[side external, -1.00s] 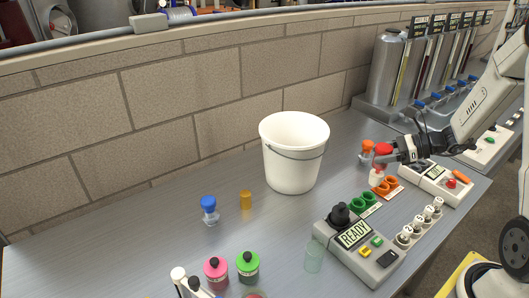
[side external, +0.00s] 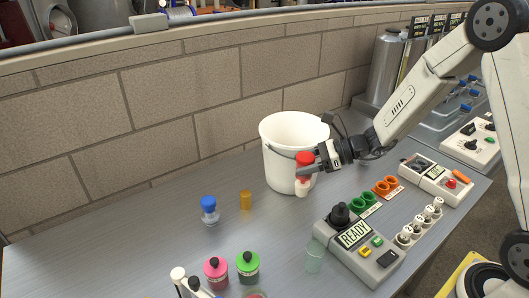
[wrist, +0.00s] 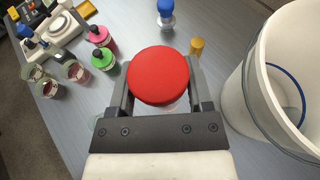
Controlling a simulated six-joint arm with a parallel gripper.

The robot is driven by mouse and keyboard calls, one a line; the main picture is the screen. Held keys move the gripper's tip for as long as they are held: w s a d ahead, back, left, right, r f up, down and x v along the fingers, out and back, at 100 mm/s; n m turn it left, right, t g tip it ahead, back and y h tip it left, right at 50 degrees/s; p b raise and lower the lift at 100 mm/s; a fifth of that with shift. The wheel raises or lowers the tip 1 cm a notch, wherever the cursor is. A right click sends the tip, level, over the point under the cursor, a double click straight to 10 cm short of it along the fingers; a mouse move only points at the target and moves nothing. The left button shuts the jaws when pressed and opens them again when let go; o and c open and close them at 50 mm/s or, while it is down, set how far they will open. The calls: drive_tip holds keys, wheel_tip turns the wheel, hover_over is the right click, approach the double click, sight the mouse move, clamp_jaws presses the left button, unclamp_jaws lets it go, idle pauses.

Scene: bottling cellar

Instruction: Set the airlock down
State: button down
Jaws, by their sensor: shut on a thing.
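My gripper (side external: 318,172) is shut on the airlock (side external: 303,174), which has a red cap and a pale body. It is held upright above the bench, in front of the white bucket (side external: 277,135) in the side view. In the wrist view the red cap (wrist: 158,75) fills the space between the two fingers and hides most of the body. The bucket (wrist: 236,100) stands to the right there, apart from the fingers.
A blue-capped piece (side external: 209,210) and an amber cylinder (side external: 246,200) stand left of the bucket. Pink (side external: 216,272) and green (side external: 248,267) capped bottles stand near the front. A READY device (side external: 360,250), a clear glass (side external: 314,257) and green rings (side external: 363,202) lie right. The bench's left middle is clear.

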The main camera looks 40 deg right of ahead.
drive_tip(key=s+a+n+g+y, duration=0.1)
drive_tip(key=s+a, duration=0.1)
drive_tip(key=a, duration=1)
drive_tip(key=s+a+n+g+y, duration=0.1)
drive_tip(key=s+a+n+g, duration=0.1)
drive_tip(key=a, duration=1.1)
drive_tip(key=w+a+f, duration=0.6)
drive_tip(key=w+f, duration=0.3)
drive_tip(key=w, duration=0.2)
drive_tip(key=shift+w+a+f, duration=0.15)
drive_tip(key=shift+w, duration=0.15)
drive_tip(key=shift+f, duration=0.1)
drive_tip(key=shift+w+a+f, duration=0.1)
drive_tip(key=shift+f, duration=0.75)
drive_tip(key=shift+w+a+f, duration=0.1)
drive_tip(key=shift+f, duration=0.75)
drive_tip(key=shift+d+f, duration=0.1)
